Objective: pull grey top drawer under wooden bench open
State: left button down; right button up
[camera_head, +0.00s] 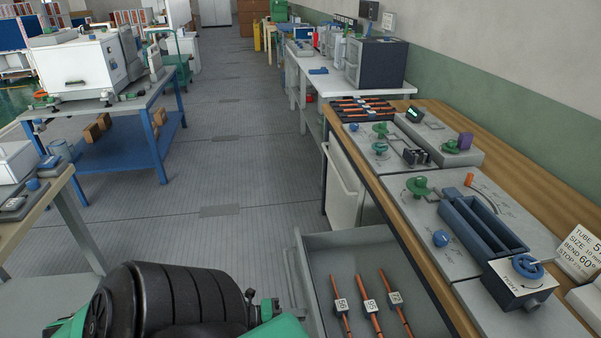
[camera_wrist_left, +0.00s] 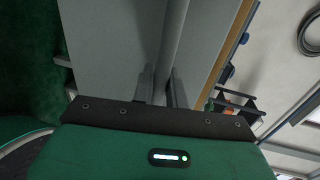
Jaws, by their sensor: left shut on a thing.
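The grey top drawer (camera_head: 345,262) under the wooden bench (camera_head: 432,278) is pulled out, and its inside shows. Several orange-brown rods with white number tags lie in it. My left gripper (camera_wrist_left: 161,88) is shut on a long grey bar, apparently the drawer's handle, in front of a flat grey panel in the left wrist view. In the head view my left arm comes in at the bottom, at the drawer's front side, and hides the handle. My right gripper is not in view.
A white lower drawer front (camera_head: 343,187) stands further along the bench. A blue-framed workbench (camera_head: 150,155) is across the aisle. The grey floor (camera_head: 235,180) between them is clear. Fixtures with green and blue knobs cover the bench top.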

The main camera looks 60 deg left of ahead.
pick_arm(q)
jog(key=c, duration=1.5)
grip_release()
jog(key=shift+o, duration=0.2)
jog(key=shift+s, duration=0.1)
jog(key=v, duration=1.3)
jog(key=shift+s, duration=0.25)
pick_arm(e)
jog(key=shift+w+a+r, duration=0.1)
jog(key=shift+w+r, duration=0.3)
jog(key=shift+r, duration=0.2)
pick_arm(q)
jog(key=shift+a, duration=0.15)
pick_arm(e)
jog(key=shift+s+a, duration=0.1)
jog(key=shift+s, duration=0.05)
